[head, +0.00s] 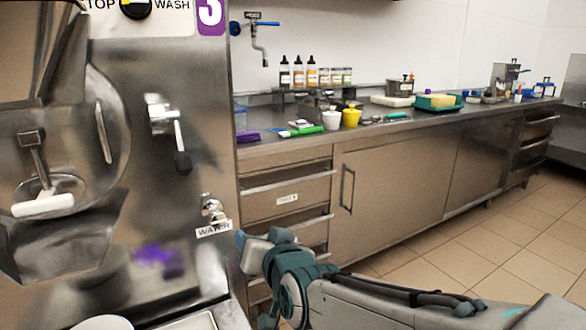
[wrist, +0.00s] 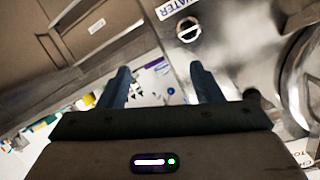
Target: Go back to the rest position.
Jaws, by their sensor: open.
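My gripper (wrist: 162,80) is open in the wrist view, with its two dark fingers apart and nothing between them. In the head view my arm reaches in from the lower right, and its gripper end (head: 245,240) is beside the front of the batch freezer (head: 190,60), close to the tap labelled WATER (head: 212,209). The fingers are mostly hidden in the head view. The WATER label also shows near the top of the wrist view (wrist: 172,8). I cannot tell from these frames whether the gripper touches the machine.
A long steel counter (head: 290,146) with drawers and doors runs along the wall behind the arm. The tiled floor (head: 480,250) at the right is clear.

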